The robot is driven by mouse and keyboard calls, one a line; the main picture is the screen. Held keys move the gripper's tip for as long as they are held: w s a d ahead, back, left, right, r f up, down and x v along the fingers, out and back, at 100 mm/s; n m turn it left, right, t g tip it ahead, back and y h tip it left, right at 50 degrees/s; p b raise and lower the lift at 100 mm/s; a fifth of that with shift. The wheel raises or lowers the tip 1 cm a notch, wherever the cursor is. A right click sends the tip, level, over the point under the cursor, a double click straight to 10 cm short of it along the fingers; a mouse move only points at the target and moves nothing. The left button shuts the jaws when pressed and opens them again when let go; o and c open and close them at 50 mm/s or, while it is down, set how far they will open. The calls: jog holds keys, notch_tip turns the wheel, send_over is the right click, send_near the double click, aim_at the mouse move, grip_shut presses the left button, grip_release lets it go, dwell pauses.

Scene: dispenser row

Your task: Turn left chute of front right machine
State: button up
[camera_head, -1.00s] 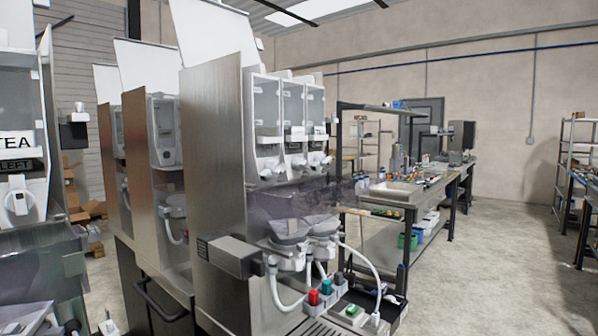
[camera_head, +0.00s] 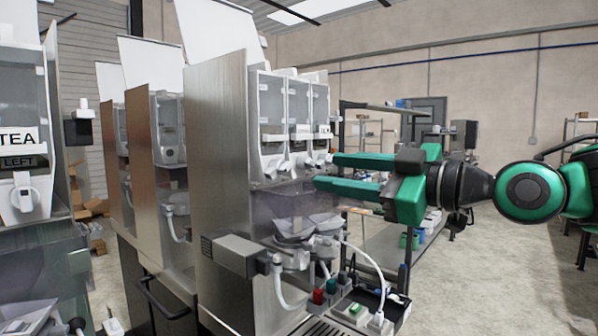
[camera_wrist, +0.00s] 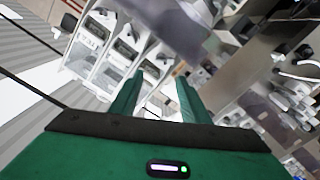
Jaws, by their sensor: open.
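The front right machine (camera_head: 222,170) is a tall steel dispenser with three clear canisters side by side. Its left chute (camera_head: 276,168) is the white spout under the leftmost canister. The middle chute (camera_head: 300,161) and the right chute (camera_head: 320,159) sit beside it. My green gripper (camera_head: 324,172) reaches in from the right, open and empty, its fingers pointing left near the chutes. In the wrist view the fingers (camera_wrist: 158,88) are spread, with white canister fronts (camera_wrist: 125,45) tilted beyond them. I cannot tell which chute lies between the fingers, and no contact shows.
Mixing bowls (camera_head: 296,229) and white hoses sit below the chutes, with red and green parts (camera_head: 318,296) at the base. Another machine marked TEA and LEFT (camera_head: 20,150) stands at the left. A workbench (camera_head: 372,240) stands behind my gripper; open floor lies at the right.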

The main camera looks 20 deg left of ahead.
aim_at(288, 167)
jog(key=x, duration=1)
jog(key=c, duration=1.1)
jog(key=shift+o, duration=0.2)
